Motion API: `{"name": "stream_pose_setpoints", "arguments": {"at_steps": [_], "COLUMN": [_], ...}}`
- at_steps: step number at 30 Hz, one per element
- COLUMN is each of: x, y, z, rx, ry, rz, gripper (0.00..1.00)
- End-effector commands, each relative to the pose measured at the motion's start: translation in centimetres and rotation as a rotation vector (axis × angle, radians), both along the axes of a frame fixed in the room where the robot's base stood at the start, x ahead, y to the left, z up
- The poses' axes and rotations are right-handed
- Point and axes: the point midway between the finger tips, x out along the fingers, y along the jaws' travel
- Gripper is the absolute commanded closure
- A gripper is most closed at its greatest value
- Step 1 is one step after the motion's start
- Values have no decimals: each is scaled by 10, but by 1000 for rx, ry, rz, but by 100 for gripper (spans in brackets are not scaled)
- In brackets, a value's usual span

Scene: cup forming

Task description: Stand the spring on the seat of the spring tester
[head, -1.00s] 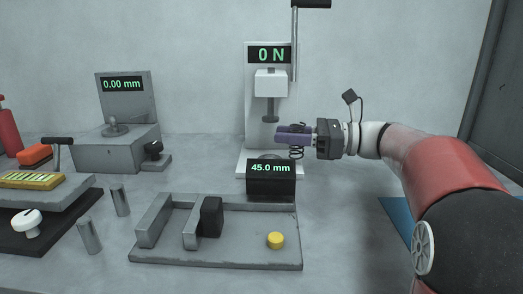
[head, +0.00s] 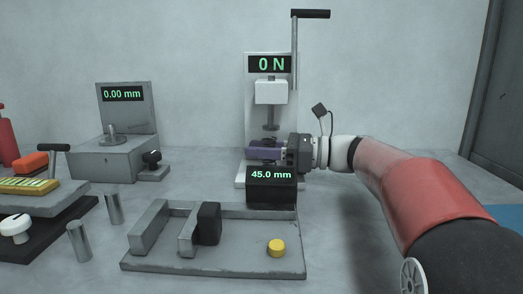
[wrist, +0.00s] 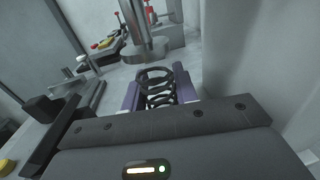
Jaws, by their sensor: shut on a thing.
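The spring (wrist: 158,90) is a dark open coil standing between the two purple fingers in the wrist view. My gripper (wrist: 157,86) is shut on it. In the head view my gripper (head: 265,153) reaches in from the right, with its fingers below the plunger of the spring tester (head: 271,92); the spring cannot be made out there. The tester shows 0 N. In the wrist view its round plunger (wrist: 145,50) is just beyond the spring's upper end. The seat is hidden behind my fingers and the display box, so I cannot tell whether the spring touches it.
A black box reading 45.0 mm (head: 271,187) stands in front of the tester. A grey fixture tray (head: 230,265) with a yellow button (head: 276,248) is nearer. A gauge block reading 0.00 mm (head: 104,160) and two metal cylinders stand left. The tester's lever (head: 311,14) rises above.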

Motion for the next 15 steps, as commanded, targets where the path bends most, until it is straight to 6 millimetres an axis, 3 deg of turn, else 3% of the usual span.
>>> {"name": "stream_pose_setpoints", "arguments": {"at_steps": [1, 6, 15], "x": [0, 0, 0], "y": [0, 0, 0], "z": [-1, -1, 2], "rx": [0, 0, 0], "ry": [1, 1, -1], "rz": [0, 0, 0], "gripper": [68, 49, 49]}}
